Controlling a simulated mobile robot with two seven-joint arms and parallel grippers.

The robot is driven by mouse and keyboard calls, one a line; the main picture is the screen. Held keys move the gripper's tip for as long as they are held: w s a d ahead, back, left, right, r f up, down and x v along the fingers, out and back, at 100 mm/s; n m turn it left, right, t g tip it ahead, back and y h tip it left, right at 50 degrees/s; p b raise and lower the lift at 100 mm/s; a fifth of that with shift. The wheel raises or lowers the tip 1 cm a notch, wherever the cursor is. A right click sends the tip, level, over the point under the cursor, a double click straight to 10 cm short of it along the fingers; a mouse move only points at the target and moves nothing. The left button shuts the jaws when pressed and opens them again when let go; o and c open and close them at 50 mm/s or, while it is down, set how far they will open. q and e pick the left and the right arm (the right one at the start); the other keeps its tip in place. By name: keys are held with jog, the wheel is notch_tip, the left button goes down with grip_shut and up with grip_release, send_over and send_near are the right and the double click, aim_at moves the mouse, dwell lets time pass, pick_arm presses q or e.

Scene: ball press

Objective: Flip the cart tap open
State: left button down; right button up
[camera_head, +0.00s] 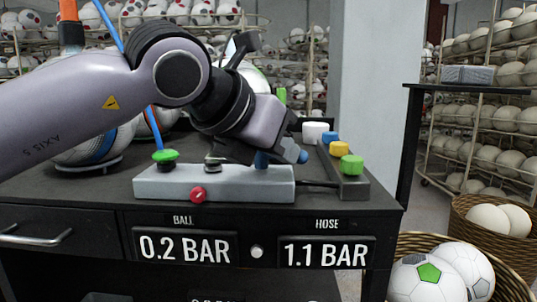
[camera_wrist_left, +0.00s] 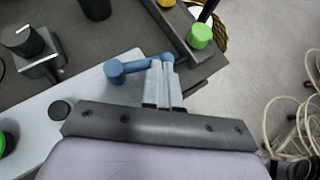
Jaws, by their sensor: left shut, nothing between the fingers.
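The cart tap (camera_head: 262,161) is blue and stands at the right end of a light grey block (camera_head: 225,184) on the dark cart. In the head view my gripper hides part of the tap. My right gripper is not in view.
The block has a red knob (camera_head: 198,195) and a green knob (camera_head: 166,156). Displays read 0.2 BAR for ball and 1.1 BAR for hose. A basket of balls (camera_head: 428,277) stands at front right.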

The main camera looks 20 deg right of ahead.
pick_arm(q)
jog(key=shift+w+a, duration=0.45)
jog(key=shift+w, duration=0.3)
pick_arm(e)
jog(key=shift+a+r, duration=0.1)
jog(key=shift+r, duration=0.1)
